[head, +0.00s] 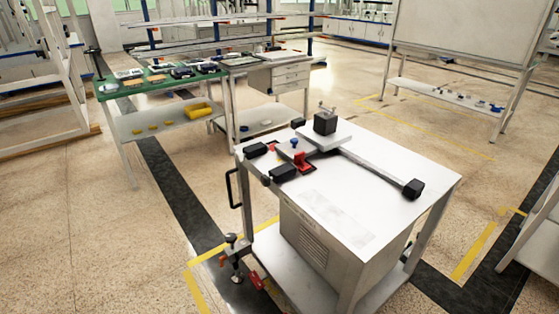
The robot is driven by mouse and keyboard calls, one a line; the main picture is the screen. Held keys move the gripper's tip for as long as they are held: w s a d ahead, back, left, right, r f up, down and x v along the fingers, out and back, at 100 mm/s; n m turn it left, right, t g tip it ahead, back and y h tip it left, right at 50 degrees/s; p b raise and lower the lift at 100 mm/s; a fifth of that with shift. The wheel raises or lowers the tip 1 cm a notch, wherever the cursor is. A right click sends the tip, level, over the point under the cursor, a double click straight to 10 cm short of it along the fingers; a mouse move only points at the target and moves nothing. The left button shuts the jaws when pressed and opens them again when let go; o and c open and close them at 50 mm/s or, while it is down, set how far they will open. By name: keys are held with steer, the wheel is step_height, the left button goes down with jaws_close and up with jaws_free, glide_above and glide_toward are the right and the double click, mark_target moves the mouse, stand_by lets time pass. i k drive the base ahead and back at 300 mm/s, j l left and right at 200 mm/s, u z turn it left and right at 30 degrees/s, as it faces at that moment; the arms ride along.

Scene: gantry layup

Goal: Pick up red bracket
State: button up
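A small red bracket (304,161) lies on the white top of a wheeled cart (400,180) in the head view. It sits toward the cart's left side, among black blocks and grey metal parts. A black block (284,172) is close to its lower left. A light plate with a blue knob (294,142) is just behind it, and I cannot tell whether they touch. My gripper is not in view, so its opening and anything in it are hidden.
A long dark bar (375,170) with a black end block crosses the cart top. A black cube (325,123) stands on a pale plate behind. A green-topped bench (150,87) with parts stands at the back left. Open floor (100,240) lies left of the cart.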

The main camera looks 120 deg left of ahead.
mark_target(299, 158)
steer(key=u, duration=2.2)
steer(key=k+l+u, duration=0.2)
steer(key=u, duration=0.3)
steer(key=k+l+u, duration=0.25)
steer(key=u, duration=0.25)
steer(key=k+u, duration=0.25)
steer(key=u, duration=0.25)
steer(key=i+j+u, duration=0.2)
steer(key=i+u, duration=0.15)
steer(key=i, duration=0.15)
steer(key=i+j+u, duration=0.1)
steer(key=i+u, duration=0.25)
steer(key=i, duration=0.15)
steer(key=i+j+z, duration=0.1)
steer(key=i+z, duration=0.15)
steer(key=i, duration=0.15)
steer(key=i+j+z, duration=0.4)
steer(key=i+z, duration=0.2)
steer(key=i+j+z, duration=0.2)
steer(key=z, duration=0.15)
steer(key=i+j+z, duration=0.2)
steer(key=z, duration=0.15)
